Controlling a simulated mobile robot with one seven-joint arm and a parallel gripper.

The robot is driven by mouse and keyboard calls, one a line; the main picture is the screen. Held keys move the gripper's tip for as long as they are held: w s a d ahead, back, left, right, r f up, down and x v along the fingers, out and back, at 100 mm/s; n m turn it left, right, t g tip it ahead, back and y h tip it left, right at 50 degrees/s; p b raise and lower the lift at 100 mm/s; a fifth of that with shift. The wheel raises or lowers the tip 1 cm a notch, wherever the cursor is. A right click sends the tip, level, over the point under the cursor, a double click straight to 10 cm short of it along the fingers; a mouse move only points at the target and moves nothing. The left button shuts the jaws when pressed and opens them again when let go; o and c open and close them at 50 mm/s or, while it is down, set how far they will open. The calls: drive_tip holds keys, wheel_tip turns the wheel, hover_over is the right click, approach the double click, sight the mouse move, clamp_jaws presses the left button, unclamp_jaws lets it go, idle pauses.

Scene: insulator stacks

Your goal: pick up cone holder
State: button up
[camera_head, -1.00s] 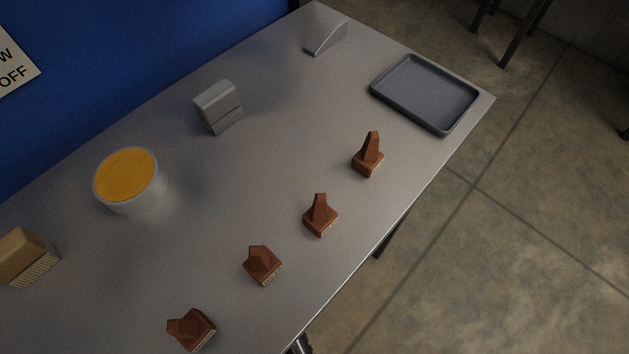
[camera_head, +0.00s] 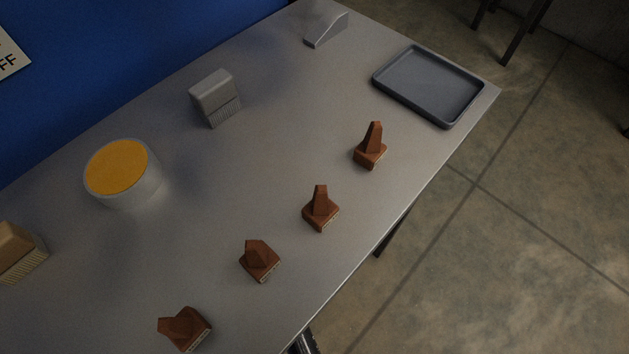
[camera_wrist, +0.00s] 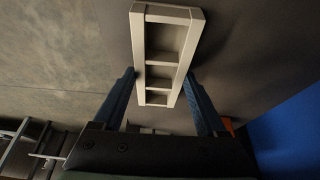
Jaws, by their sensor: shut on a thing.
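The cone holder (camera_wrist: 162,59), a pale rectangular frame with several open compartments, shows in the wrist view. My gripper (camera_wrist: 159,74) has its two blue fingers on either side of the holder's long walls and is shut on it. The compartments that show look empty. The holder and gripper fingers do not show in the head view.
On the grey table (camera_head: 265,160) are an empty dark tray (camera_head: 459,116) at the far right corner, a grey wedge (camera_head: 326,29), a grey brush-like block (camera_head: 214,97), a round yellow-topped container (camera_head: 119,168) and a tan block (camera_head: 18,252). A blue wall (camera_head: 130,60) stands behind.

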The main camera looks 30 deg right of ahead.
drive_tip(key=shift+r, duration=0.1)
drive_tip(key=shift+r+p, duration=0.4)
drive_tip(key=shift+r, duration=0.1)
drive_tip(key=r+p, duration=0.1)
drive_tip(key=r, duration=0.1)
drive_tip(key=shift+s+d+r+p, duration=0.2)
drive_tip(key=shift+s+r+p, duration=0.15)
drive_tip(key=shift+p, duration=0.05)
drive_tip(key=s+d+p, duration=0.2)
drive_tip(key=s+d, duration=0.1)
drive_tip(key=s, duration=0.5)
drive_tip(key=s+d+p, duration=0.2)
drive_tip(key=s, duration=0.6)
drive_tip(key=shift+d+f, duration=0.2)
drive_tip(key=shift+d, duration=0.2)
